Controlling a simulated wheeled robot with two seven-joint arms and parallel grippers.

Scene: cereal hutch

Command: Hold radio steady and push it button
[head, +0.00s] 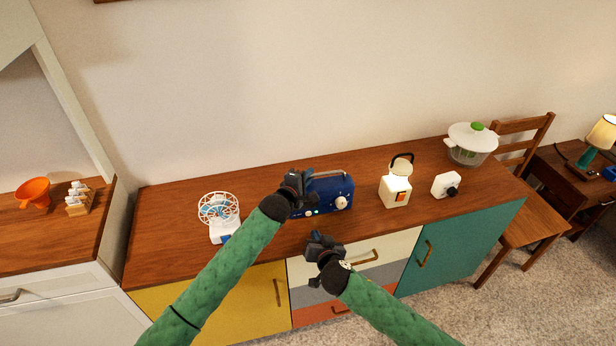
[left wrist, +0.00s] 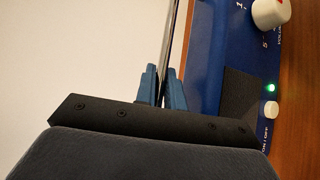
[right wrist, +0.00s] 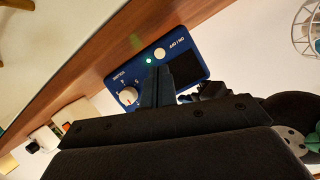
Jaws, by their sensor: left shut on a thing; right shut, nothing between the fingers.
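The blue radio (head: 330,193) stands upright on the wooden sideboard top, with its metal handle (head: 331,174) above it. My left gripper (head: 304,181) is at its left end; the left wrist view shows the fingers (left wrist: 161,88) shut on the thin handle. The white ON/OFF button (left wrist: 270,110) shows beside a lit green light (left wrist: 271,87). My right gripper (head: 316,238) is shut and empty in front of the radio, apart from it. In the right wrist view its closed fingertips (right wrist: 158,75) appear just below the button (right wrist: 160,53) and the knob (right wrist: 128,96) lies to their left.
A small white fan (head: 220,214) stands left of the radio. A cream lantern (head: 396,186), a white device with a black knob (head: 445,185) and a lidded pot (head: 471,144) stand to the right. The sideboard top (head: 265,252) is bare in front of the radio.

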